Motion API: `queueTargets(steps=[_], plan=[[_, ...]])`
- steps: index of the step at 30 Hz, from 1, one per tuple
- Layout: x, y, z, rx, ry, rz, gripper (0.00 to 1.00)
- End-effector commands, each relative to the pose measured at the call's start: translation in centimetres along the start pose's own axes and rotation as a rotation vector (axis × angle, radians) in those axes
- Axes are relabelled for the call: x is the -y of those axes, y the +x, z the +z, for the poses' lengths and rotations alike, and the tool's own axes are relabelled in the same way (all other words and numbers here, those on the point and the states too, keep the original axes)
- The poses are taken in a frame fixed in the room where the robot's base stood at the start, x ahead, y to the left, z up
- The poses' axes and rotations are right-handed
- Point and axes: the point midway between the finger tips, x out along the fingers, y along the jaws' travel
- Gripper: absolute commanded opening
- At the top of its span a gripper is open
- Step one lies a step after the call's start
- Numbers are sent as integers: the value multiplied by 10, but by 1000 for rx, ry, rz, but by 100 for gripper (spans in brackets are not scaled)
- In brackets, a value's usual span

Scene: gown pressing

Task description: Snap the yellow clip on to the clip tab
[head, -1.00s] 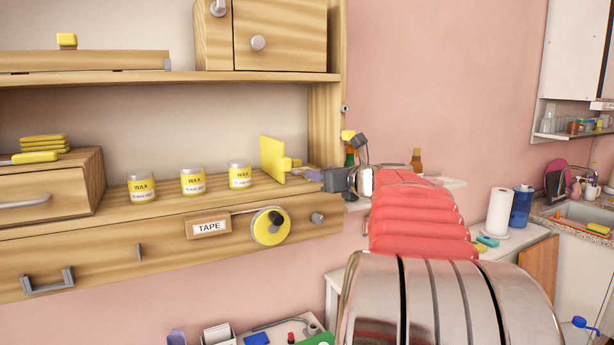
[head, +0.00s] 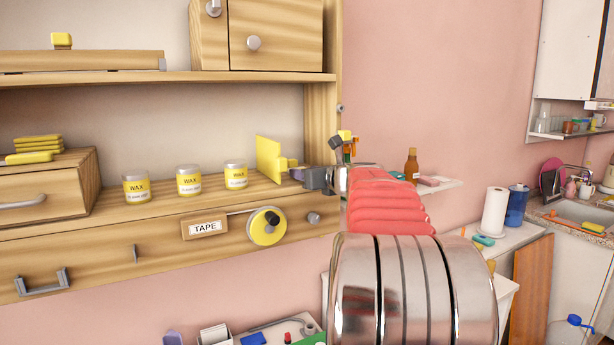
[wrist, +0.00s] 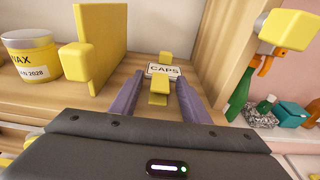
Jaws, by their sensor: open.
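My gripper (wrist: 153,97) is open, its two purple fingers pointing along the wooden shelf in the wrist view. Between the fingers is a small yellow piece (wrist: 158,87), perhaps the yellow clip, in front of a white CAPS label (wrist: 163,69). Another yellow piece (wrist: 165,57) shows just behind the label. I see no finger clearly touching the small yellow piece. I cannot tell which part is the clip tab. In the head view my gripper (head: 298,175) is at the shelf's right end, partly hidden by my arm.
A yellow upright plate (wrist: 100,40) with a yellow block (wrist: 75,62) stands close left of my fingers. A yellow cube (wrist: 288,30) sticks out at the right, by the wooden post (wrist: 230,50). Wax tins (head: 189,181) stand further left. Bottles (wrist: 240,95) are beyond the post.

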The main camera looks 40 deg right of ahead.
Motion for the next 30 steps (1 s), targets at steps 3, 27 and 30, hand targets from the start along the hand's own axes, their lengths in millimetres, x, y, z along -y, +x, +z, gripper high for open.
queueTargets(steps=[3, 27, 30], plan=[[0, 9, 0, 0, 0, 1, 42], [0, 10, 0, 0, 0, -1, 27], [1, 10, 0, 0, 0, -1, 20]])
